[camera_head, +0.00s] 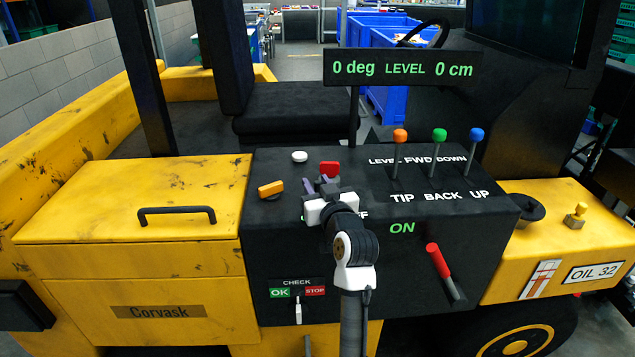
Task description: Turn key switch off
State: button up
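My gripper (318,184) is over the black control panel (270,240), left of its middle. Its white body covers part of the panel and part of a label that ends in "FF". A red key-like piece (329,168) shows just beyond the fingertips; I cannot tell whether the fingers touch it, or whether it is the key switch. A yellow-orange knob (270,189) sits left of the fingers, clear of them. A green lit "ON" (402,228) shows right of my wrist. The finger gap is too small and covered to judge.
Three levers, orange (400,136), green (439,135) and blue (476,134), stand at the panel's right. A display (402,69) on a post rises behind the panel. A red-handled lever (438,259) and a check switch (298,311) are on the front face.

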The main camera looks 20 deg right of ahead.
jog(key=shift+c, duration=0.3)
grip_shut()
